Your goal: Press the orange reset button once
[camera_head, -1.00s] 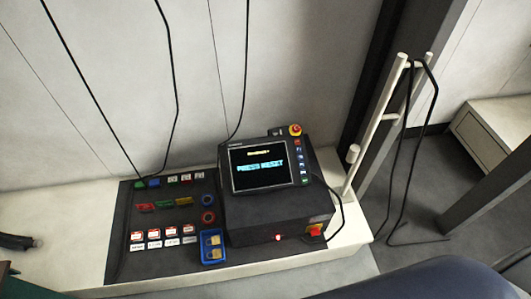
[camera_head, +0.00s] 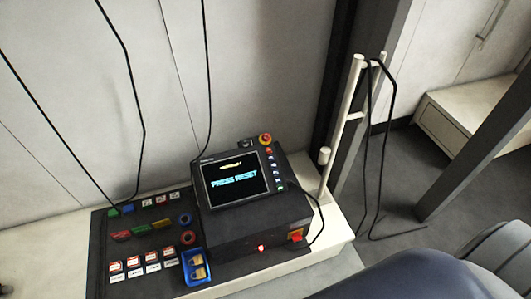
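A dark control box (camera_head: 250,232) stands on the light bench, and its tilted screen (camera_head: 236,182) reads "PRESS RESET". A column of small coloured buttons (camera_head: 275,168) runs along the screen's right edge, red at the top and green at the bottom. They are too small for me to tell an orange reset button by its label. A red mushroom button on yellow (camera_head: 265,139) stands at the top right corner. Neither gripper is in view.
A dark mat (camera_head: 107,272) left of the box holds coloured tags and labelled red-and-white items. A blue tray (camera_head: 196,283) holds padlocks. Black cables hang before the wall. A pale post stand (camera_head: 343,120) with a looped cable rises at right.

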